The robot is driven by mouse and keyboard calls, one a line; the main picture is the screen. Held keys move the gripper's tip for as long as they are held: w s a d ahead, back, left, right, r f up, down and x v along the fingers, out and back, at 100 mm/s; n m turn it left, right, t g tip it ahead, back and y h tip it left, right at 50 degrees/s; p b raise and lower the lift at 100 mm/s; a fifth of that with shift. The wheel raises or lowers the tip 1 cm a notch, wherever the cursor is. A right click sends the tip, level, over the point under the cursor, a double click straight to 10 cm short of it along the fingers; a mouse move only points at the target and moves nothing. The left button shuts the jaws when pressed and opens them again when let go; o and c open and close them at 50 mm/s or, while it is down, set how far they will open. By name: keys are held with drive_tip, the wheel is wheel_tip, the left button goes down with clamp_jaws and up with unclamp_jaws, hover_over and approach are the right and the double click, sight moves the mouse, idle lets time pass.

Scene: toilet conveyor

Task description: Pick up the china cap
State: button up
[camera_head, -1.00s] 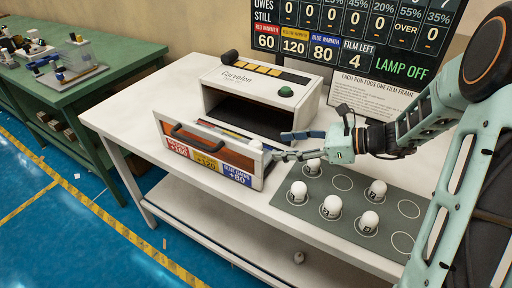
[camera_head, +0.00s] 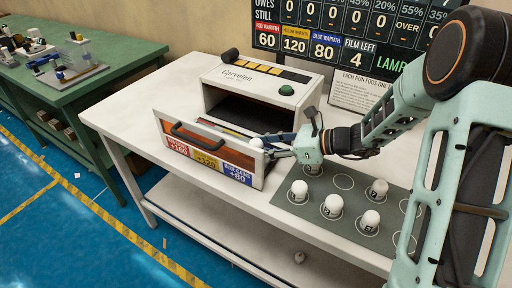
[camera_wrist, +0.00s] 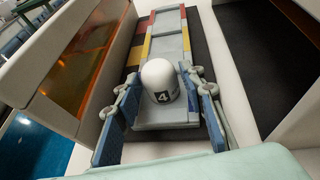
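A white domed cap marked 4 (camera_wrist: 160,82) stands upright on a grey carriage (camera_wrist: 168,115) in the open drawer; a small part of it shows in the head view (camera_head: 256,143). My gripper (camera_wrist: 168,108) is open, with one blue-padded finger on each side of this cap. Gaps show between cap and fingers in the wrist view. In the head view, my gripper (camera_head: 268,147) reaches over the drawer's right end. Several similar white caps, such as one at the front left (camera_head: 299,191), stand on the grey mat (camera_head: 320,183). I cannot tell which is the china cap.
The drawer's front panel (camera_head: 208,160) with a dark handle stands out from the white machine (camera_head: 262,85). The drawer wall (camera_wrist: 85,75) is close on the left in the wrist view. A sign board (camera_head: 345,35) and a notice (camera_head: 360,92) stand behind my arm.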

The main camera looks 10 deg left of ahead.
drive_tip(key=c, duration=0.8)
drive_tip(key=shift+r, duration=0.15)
